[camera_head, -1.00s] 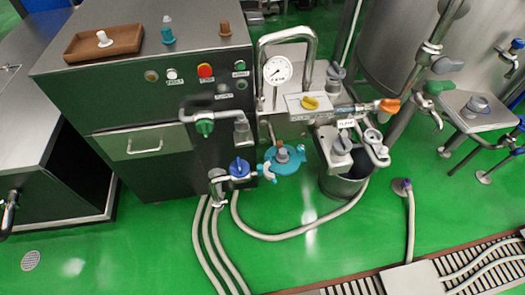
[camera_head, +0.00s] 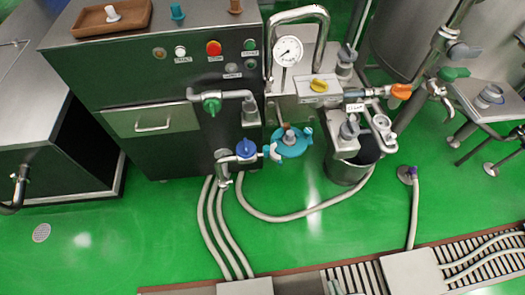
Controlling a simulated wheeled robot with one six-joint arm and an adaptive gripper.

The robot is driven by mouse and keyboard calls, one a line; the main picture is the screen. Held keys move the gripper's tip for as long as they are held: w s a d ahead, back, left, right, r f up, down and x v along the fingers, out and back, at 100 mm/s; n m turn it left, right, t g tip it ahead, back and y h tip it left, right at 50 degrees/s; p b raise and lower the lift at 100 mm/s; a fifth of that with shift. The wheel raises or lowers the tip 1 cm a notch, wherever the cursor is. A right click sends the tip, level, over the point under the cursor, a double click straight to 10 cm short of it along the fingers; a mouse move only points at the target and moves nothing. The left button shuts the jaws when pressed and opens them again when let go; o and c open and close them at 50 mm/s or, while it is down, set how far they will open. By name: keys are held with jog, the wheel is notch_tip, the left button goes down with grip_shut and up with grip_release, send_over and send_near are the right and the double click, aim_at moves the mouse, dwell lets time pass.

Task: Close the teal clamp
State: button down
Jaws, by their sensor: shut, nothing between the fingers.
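The teal clamp (camera_head: 291,144) is at the middle of the view, at the end of a short pipe low on the front of the machine. It looks like a rounded teal body with a grey fitting (camera_head: 289,134) rising from its top. A pale blue piece (camera_head: 272,152) juts from its left side. The picture is too small to tell whether the clamp is open or shut. Just left of it on the same pipe is a valve with a blue handle (camera_head: 246,148). My gripper is not in view.
A dark cabinet (camera_head: 112,123) with buttons and a drawer stands behind left. Pale hoses (camera_head: 290,219) run over the green floor (camera_head: 120,240), which is open in front. A drain grate (camera_head: 357,276) crosses the lower right.

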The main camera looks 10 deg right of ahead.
jog(key=w+a+f+n+g, duration=0.15)
jog(key=w+f+n, duration=0.35)
jog(key=w+f, duration=0.5)
jog(key=n+t+h, duration=0.5)
jog(key=n, duration=0.3)
send_near(271, 151)
jog(key=a+r, duration=0.2)
jog(key=a, duration=0.6)
jog(key=w+d, duration=0.5)
jog(key=w, duration=0.3)
jog(key=shift+w+d+r, duration=0.15)
jog(key=shift+w+d, duration=0.05)
jog(key=shift+d, duration=0.05)
jog(key=shift+s+d+y, duration=0.1)
jog(key=shift+y, duration=0.2)
